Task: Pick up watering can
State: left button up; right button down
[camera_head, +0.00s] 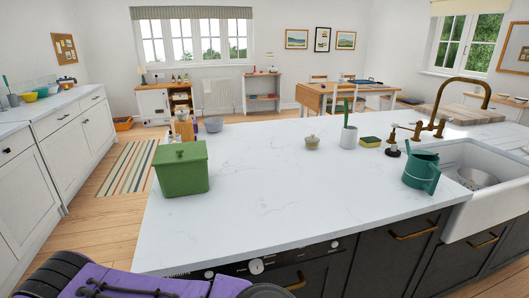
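The green watering can (418,171) stands upright on the white countertop (290,190) at the right, close to the left edge of the sink. A curved handle shows on its right side, and its spout points up to the left. Neither of my grippers can be made out. Purple and black parts of my own body show at the bottom left. Nothing touches the can from my side.
A white sink (480,212) with a brass faucet (440,115) lies right of the can. A lidded green box (182,172) stands at the counter's left. The counter's middle is clear.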

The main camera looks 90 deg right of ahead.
aim_at(421, 171)
jog(key=z, duration=4.15)
jog(key=k, duration=0.15)
